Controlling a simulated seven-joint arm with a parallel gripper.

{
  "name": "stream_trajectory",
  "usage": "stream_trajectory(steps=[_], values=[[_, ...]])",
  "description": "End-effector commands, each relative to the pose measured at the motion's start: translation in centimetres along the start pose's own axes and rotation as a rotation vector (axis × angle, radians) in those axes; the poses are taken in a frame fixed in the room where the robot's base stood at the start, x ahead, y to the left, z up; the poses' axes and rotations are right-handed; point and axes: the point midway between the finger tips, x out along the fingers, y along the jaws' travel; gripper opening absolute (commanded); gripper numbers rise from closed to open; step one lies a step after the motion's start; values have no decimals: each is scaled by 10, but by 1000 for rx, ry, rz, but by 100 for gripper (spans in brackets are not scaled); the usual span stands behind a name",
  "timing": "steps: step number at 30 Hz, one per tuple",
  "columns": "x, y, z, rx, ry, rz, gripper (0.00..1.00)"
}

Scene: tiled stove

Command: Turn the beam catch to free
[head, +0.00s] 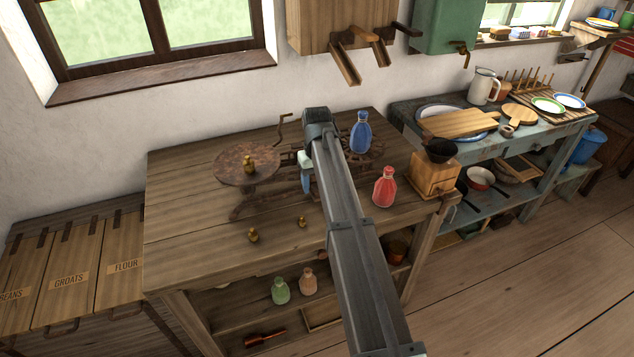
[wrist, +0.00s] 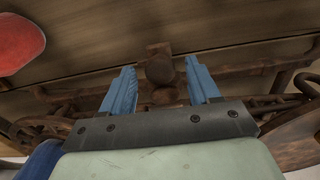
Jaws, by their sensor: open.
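In the wrist view a rusty knob-like part (wrist: 160,69), possibly the beam catch, lies between the fingers, with visible gaps on both sides. A horizontal rusty bar (wrist: 240,72) runs behind it. In the head view my arm hides the scale's middle, and I cannot tell which way the catch is set.
A blue bottle (head: 361,134) stands close to the scale's right part. A red bottle (head: 384,187) and a coffee grinder (head: 434,173) stand farther right. Two small brass weights (head: 253,235) stand near the front. The table's left part (head: 180,200) is clear.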

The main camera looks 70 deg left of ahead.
Motion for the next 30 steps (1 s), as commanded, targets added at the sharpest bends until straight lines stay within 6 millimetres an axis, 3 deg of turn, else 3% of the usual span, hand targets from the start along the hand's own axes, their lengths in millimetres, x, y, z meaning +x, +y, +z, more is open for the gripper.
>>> stream_trajectory(steps=[5, 21, 30], values=[[-18, 0, -1, 0, 2, 0, 61], [-116, 0, -1, 0, 2, 0, 61], [-136, 0, 0, 0, 1, 0, 61]])
